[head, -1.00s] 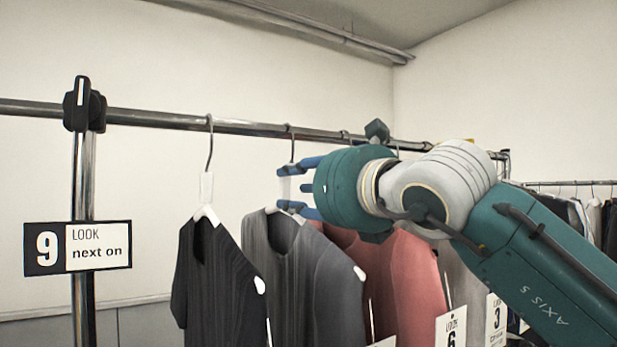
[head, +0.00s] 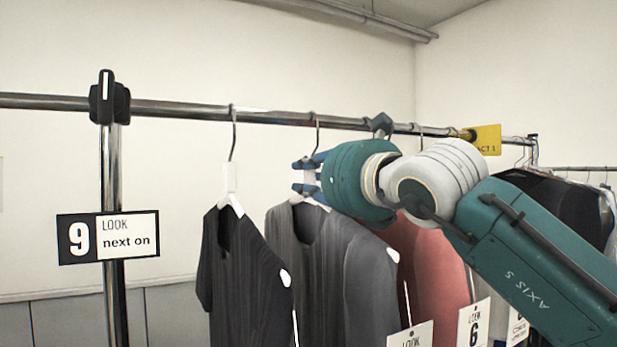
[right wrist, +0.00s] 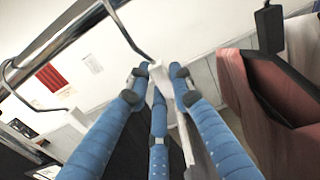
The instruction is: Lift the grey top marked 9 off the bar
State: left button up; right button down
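The grey top (head: 350,265) hangs from the bar (head: 262,117) on a white hanger, its hook over the bar. A tag (head: 410,335) at its lower right shows "LOOK"; its number is cut off. My right gripper (head: 308,177) is at the hanger's neck, just below the hook. In the right wrist view, its blue fingers (right wrist: 158,82) close around the white neck and look shut on it. A sign (head: 108,237) on the post reads "9 LOOK next on". My left gripper is not in view.
A charcoal top (head: 240,275) hangs close on the left. A pink top (head: 425,262) hangs close on the right, partly behind my arm, with a tag marked 6 (head: 473,325). A yellow sign (head: 487,139) sits further along the bar. Bar between post and charcoal top is clear.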

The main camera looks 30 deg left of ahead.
jog(key=shift+r, duration=0.15)
jog(key=shift+r+p, duration=0.9)
jog(key=shift+r, duration=0.75)
jog(key=shift+s+d+f+b, duration=0.15)
jog(key=shift+s+d+b, duration=0.2)
jog(key=shift+d+b, duration=0.45)
jog(key=shift+b+v, duration=1.8)
jog(key=shift+b, duration=0.05)
jog(key=shift+b+v, duration=1.05)
jog(key=shift+v, duration=0.35)
jog(key=shift+s, duration=0.1)
